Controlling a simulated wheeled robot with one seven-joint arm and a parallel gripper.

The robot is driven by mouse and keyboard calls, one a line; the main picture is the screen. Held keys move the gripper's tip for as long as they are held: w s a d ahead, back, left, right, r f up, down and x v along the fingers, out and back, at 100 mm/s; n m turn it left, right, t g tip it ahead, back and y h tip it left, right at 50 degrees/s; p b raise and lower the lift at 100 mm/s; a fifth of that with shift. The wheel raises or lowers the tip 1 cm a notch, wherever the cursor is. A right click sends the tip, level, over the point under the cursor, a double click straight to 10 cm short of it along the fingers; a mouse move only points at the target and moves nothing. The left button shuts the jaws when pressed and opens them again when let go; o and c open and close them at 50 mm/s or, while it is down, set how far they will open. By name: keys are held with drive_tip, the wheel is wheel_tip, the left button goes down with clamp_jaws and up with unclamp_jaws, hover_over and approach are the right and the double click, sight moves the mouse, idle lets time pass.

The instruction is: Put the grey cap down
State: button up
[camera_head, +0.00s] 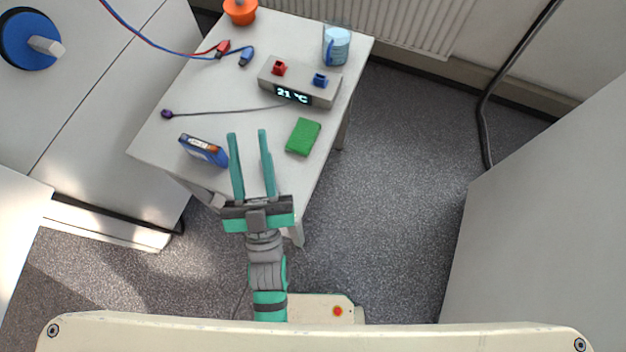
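My gripper (248,135) has two teal fingers that stand apart, with only the white table top (245,90) showing between them. It is over the near part of the table. I see no grey cap in the gripper or on the table, and I cannot tell whether one is hidden behind the fingers or arm. A grey device (299,84) with a "21 °C" display, a red terminal (279,68) and a blue terminal (320,80) stands toward the table's right side.
A blue box (203,150) is just left of my gripper, a green block (303,137) to its right. A dark-tipped cable (220,111) crosses the table. Red and blue plugs (233,52), an orange pot (240,12) and a blue-white mug (337,46) are farther back.

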drive_tip(key=s+d+f+g+h, duration=0.1)
drive_tip(key=s+d+f+g, duration=0.2)
drive_tip(key=f, duration=0.4)
drive_tip(key=s+d+f+m+g+h, duration=0.1)
drive_tip(key=s+d+f+g, duration=0.2)
drive_tip(key=s+d+f, duration=0.2)
drive_tip(key=s+d+f+m+g+h, duration=0.1)
drive_tip(key=s+d+f+g, duration=0.3)
drive_tip(key=f, duration=0.5)
drive_tip(key=s, duration=0.2)
drive_tip(key=shift+s+f+h, duration=0.3)
drive_tip(key=shift+s+a, duration=0.1)
